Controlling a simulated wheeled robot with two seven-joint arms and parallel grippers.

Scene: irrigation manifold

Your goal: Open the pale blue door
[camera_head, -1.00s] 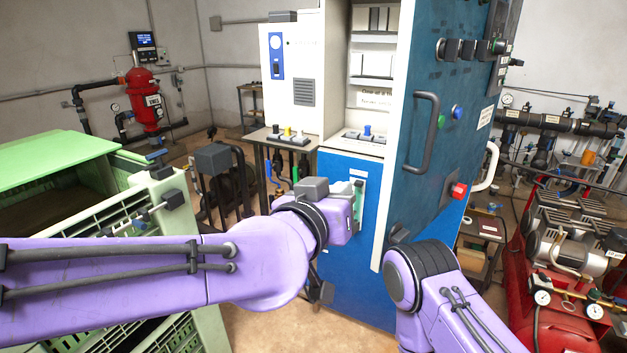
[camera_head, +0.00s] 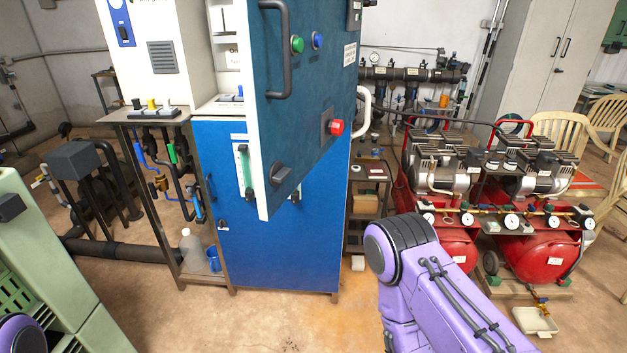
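No plainly pale blue door shows. The nearest match is a teal-blue cabinet door (camera_head: 315,110) with a pale edge, which stands ajar, swung out from the white and blue cabinet (camera_head: 290,245). It has a dark vertical bar handle (camera_head: 279,50), a dark knob (camera_head: 282,174), a red button (camera_head: 336,127), and green and blue buttons near its top. The door's top is cut off. No gripper is seen touching it. My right arm is at lower right, apart from the door, with its gripper not visible. Only a piece of my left arm shows at bottom left.
A side table (camera_head: 150,114) with valves and pipes adjoins the cabinet. Red compressors (camera_head: 535,250) stand at right, beside a small shelf (camera_head: 370,170). The floor before the cabinet is clear.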

